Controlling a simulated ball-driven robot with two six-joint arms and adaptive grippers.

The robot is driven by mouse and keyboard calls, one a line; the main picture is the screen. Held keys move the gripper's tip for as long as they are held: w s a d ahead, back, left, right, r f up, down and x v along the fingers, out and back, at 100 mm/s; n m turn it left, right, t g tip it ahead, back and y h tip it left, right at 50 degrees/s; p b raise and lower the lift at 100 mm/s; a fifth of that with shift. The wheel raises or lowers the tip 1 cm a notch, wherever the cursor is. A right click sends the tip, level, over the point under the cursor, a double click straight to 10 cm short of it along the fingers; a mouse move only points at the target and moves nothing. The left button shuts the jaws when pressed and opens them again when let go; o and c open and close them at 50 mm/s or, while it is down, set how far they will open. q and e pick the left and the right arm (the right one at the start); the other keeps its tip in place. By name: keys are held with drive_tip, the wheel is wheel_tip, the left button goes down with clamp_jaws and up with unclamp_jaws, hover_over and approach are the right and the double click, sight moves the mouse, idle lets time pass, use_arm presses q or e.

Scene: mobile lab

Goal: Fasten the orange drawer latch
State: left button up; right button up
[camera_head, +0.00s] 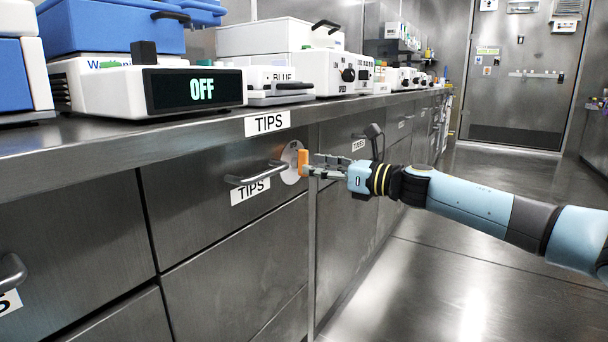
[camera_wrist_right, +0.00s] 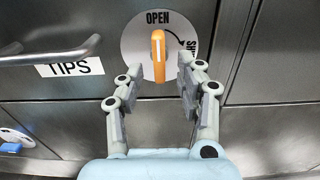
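The orange latch (camera_head: 303,160) sits on a round pale plate (camera_head: 291,166) at the right end of the TIPS drawer (camera_head: 212,165). In the right wrist view the latch (camera_wrist_right: 158,50) stands upright, its white line toward the word OPEN. A curved arrow on the plate (camera_wrist_right: 134,38) runs right to SHUT. My right gripper (camera_head: 322,168) is in front of the latch. In the wrist view its fingers (camera_wrist_right: 159,90) are apart, one on each side of the latch, with gaps showing. Depth of contact is hard to tell. My left gripper is not in view.
The TIPS drawer's bar handle (camera_head: 257,174) sticks out left of the plate. The counter edge (camera_head: 190,140) overhangs above, with devices on top, including one reading OFF (camera_head: 193,90). The floor (camera_head: 440,270) at the right is clear.

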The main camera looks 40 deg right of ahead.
sight(304, 176)
drive_tip(key=shift+x, duration=1.9)
drive_tip(key=shift+r, duration=0.1)
drive_tip(key=shift+c, duration=0.4)
clamp_jaws()
